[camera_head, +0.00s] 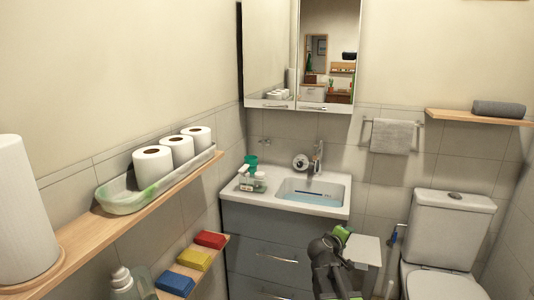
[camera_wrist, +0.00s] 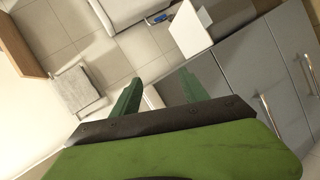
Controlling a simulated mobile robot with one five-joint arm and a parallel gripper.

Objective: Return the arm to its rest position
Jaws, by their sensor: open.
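My gripper (camera_head: 343,233) shows in the head view as a small green part at the end of my dark folded arm, in front of the vanity's right side. In the wrist view my gripper (camera_wrist: 158,84) has two green fingers standing apart with nothing between them.
The vanity sink (camera_head: 312,192) holds small bottles (camera_head: 252,178) at its left. A white bin (camera_head: 363,250) stands beside my arm, and the toilet (camera_head: 447,240) is at right. A wooden shelf (camera_head: 75,258) with paper rolls (camera_head: 152,164) runs along the left wall.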

